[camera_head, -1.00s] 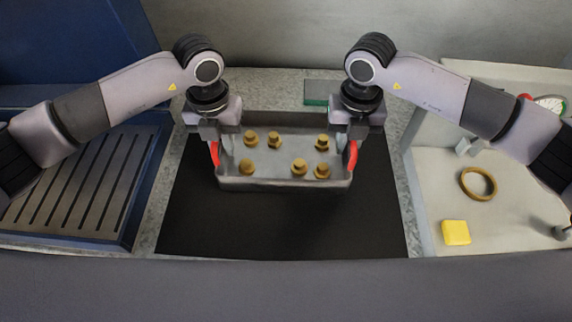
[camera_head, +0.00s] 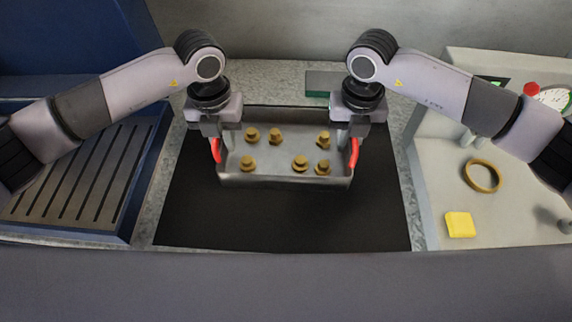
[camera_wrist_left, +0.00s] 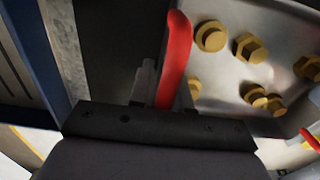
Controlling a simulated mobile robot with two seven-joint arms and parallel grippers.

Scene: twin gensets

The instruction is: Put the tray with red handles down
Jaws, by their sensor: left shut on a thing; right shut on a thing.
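The grey metal tray (camera_head: 285,181) with red handles is over the black mat (camera_head: 200,225) in the head view, with several brass bolts (camera_head: 301,163) in it. My left gripper (camera_head: 214,142) is shut on the tray's left red handle (camera_head: 216,151). In the left wrist view that handle (camera_wrist_left: 175,55) runs between the fingers (camera_wrist_left: 163,88). My right gripper (camera_head: 355,140) is shut on the right red handle (camera_head: 354,154). The tray looks level. I cannot tell from these views whether its underside touches the mat.
A blue slotted bench (camera_head: 75,185) stands to the left. A pale tray-like surface (camera_head: 450,190) to the right holds a brass ring (camera_head: 482,176) and a yellow block (camera_head: 460,224). A green-edged plate (camera_head: 322,83) lies behind. The mat's front part is bare.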

